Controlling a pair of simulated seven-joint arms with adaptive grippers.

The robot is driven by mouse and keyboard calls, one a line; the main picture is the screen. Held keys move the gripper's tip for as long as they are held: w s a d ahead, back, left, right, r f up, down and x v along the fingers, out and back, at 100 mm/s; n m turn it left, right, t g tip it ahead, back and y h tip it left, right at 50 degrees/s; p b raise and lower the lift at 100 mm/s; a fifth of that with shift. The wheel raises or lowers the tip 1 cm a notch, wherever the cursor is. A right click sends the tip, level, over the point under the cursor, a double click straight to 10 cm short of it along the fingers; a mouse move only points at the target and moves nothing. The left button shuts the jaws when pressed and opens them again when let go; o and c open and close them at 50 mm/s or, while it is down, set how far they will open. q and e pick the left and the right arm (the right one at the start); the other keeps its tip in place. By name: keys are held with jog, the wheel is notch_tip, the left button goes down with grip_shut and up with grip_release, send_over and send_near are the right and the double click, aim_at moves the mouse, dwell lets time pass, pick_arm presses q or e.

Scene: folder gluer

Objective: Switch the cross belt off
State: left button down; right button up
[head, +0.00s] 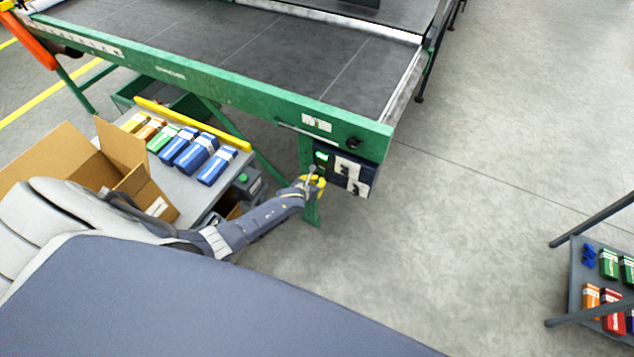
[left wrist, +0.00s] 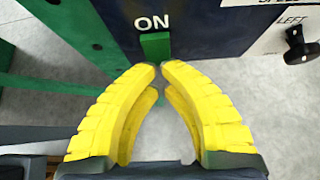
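The cross belt (head: 270,50) is a dark conveyor in a green frame, across the top of the head view. A dark control box (head: 343,172) hangs under its near right corner, with a lit green spot and white plates. In the left wrist view a green switch piece (left wrist: 155,46) sits under the word ON on the dark panel. My left gripper (head: 318,181) has yellow fingers and is just in front of the box's left part. In the left wrist view its fingertips (left wrist: 159,69) meet just below the green piece, with nothing visible between them. Contact is unclear. My right gripper is out of view.
A black knob (left wrist: 301,47) is beside the word LEFT, right of the switch. A side table (head: 200,183) with several small boxes and an open carton (head: 125,160) stands at left. A rack (head: 578,290) of small boxes stands at lower right. The middle floor is clear.

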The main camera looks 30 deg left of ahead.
pick_arm(q)
jog(key=shift+w, duration=0.15)
jog(key=shift+w+f, duration=0.15)
jog(key=shift+w, duration=0.2)
dwell(0.4)
jog(key=shift+r, duration=0.8)
